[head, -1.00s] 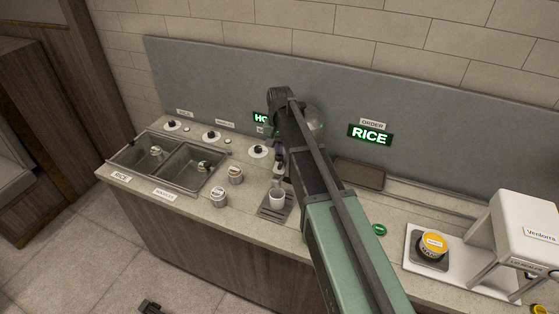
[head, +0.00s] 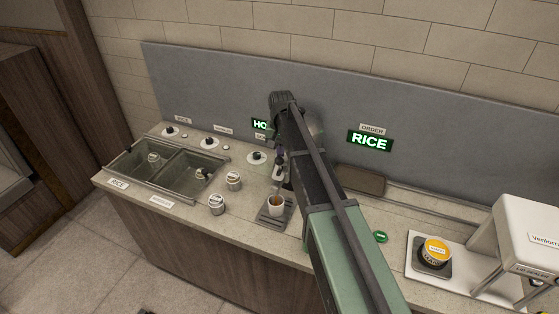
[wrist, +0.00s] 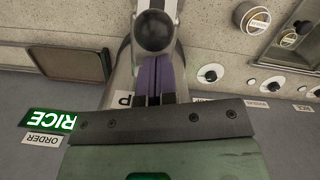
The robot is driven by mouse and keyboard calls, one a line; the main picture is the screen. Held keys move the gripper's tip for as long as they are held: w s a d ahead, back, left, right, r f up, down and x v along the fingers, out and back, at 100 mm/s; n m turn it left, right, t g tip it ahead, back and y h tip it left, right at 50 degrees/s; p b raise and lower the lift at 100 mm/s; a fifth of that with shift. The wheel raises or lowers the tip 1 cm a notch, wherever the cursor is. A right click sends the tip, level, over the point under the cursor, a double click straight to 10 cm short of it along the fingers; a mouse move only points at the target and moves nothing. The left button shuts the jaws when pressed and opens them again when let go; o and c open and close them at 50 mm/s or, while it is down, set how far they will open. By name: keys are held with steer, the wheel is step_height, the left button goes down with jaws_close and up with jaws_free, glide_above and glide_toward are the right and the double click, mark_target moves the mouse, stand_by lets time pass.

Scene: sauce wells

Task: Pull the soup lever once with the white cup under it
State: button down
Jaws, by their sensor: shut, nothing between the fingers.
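The white cup (head: 276,208) stands upright on the dark drip tray (head: 263,221) under the soup spout, with a brownish content visible inside. The soup dispenser (head: 314,122) is a rounded metal body, mostly hidden behind my arm in the head view. In the wrist view the lever's black ball knob (wrist: 155,32) sits just beyond the fingertips. My gripper (wrist: 154,62) has its purple fingers shut together, with nothing between them. The fingertips are at or very near the knob; I cannot tell whether they touch it.
Two sunken wells (head: 187,172) and two small labelled tubs (head: 233,181) are left of the cup. A green lit RICE sign (head: 370,141) hangs on the back panel. A brown tray (head: 360,180) lies right of the dispenser, and a white sealer machine (head: 525,235) stands far right.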

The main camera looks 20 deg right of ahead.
steer(key=shift+w+d+f, duration=0.1)
steer(key=shift+w+f, duration=0.05)
steer(key=shift+w, duration=0.1)
steer(key=shift+s+r+p, duration=0.15)
steer(key=shift+r+p, duration=0.15)
steer(key=shift+r, duration=0.15)
step_height(320, 180, up, 10)
steer(key=w+p, duration=0.1)
steer(key=p, duration=0.9)
steer(key=shift+w+d, duration=0.2)
steer(key=shift+f, duration=0.1)
stand_by(0.5)
